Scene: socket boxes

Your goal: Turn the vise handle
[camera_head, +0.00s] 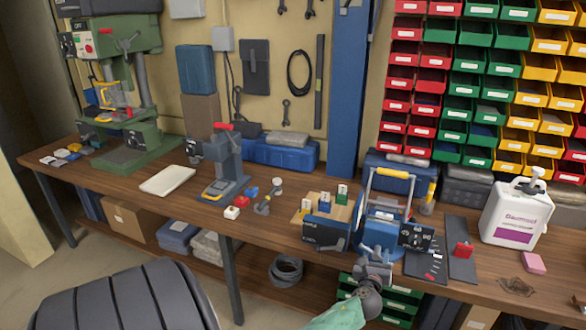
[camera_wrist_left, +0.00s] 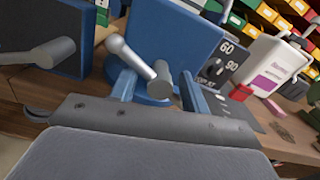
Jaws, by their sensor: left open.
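The blue vise (camera_head: 378,238) stands at the front edge of the workbench, and its blue front face (camera_wrist_left: 178,42) fills the upper middle of the left wrist view. The grey vise handle (camera_wrist_left: 138,60) is a tilted bar with a ball at its upper left end and a thick cylindrical hub at its lower right. My left gripper (camera_head: 374,272) is in front of the vise; in the left wrist view its two fingers (camera_wrist_left: 158,88) are apart, with the hub between them. I cannot tell whether they touch it. My right gripper is not in view.
A dark box with a grey lever (camera_head: 326,232) is left of the vise. A black dial panel (camera_head: 417,237) marked 60 and 90 is to its right. A white jug (camera_head: 515,215), pink block (camera_head: 533,262) and red block (camera_head: 463,250) are farther right.

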